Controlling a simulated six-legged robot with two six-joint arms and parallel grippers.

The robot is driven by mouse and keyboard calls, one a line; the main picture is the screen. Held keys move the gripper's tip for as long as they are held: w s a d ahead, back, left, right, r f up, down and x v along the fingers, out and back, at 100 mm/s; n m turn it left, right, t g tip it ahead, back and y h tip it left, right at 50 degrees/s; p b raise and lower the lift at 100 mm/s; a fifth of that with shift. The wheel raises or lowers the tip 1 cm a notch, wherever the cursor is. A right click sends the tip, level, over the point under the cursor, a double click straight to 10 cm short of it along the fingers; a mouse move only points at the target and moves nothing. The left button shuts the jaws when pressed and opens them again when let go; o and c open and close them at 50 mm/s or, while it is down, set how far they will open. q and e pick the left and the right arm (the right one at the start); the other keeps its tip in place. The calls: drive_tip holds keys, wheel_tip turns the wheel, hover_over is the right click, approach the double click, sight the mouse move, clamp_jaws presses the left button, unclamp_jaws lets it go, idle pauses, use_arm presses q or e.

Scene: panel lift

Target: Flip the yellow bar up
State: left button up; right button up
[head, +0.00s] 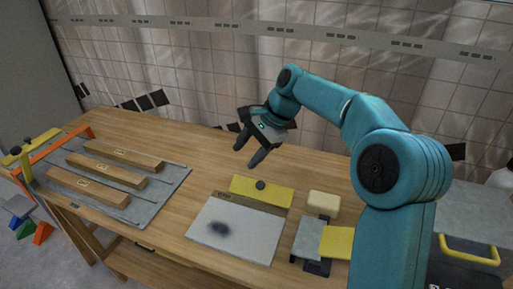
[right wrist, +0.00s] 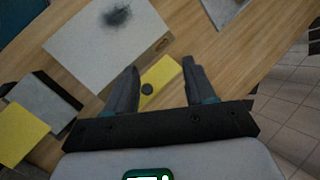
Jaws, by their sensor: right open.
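The yellow bar (head: 262,191) lies along the back edge of a pale grey panel (head: 235,230) on the wooden table. The panel has a dark smudge. My left gripper is in neither view.
A grey board (head: 165,195) with several wooden blocks (head: 125,154) lies at the left. A cream block (head: 324,203), a grey pad (head: 308,238) and a yellow piece (head: 337,242) lie right of the panel. The table behind the bar looks clear.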

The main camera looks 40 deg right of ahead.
drive_tip(key=s+d+r+m+p, duration=0.2)
drive_tip(key=d, duration=0.3)
drive_tip(key=m+p, duration=0.1)
drive_tip(key=p, duration=0.1)
approach(262, 183)
drive_tip(key=shift+h, duration=0.4)
drive_tip(key=x, duration=0.7)
drive_tip(key=shift+a+r, duration=0.2)
drive_tip(key=shift+a, duration=0.15)
drive_tip(key=shift+x, duration=0.9)
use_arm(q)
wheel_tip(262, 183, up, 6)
use_arm(e)
drive_tip(key=shift+r, duration=0.1)
clamp_jaws()
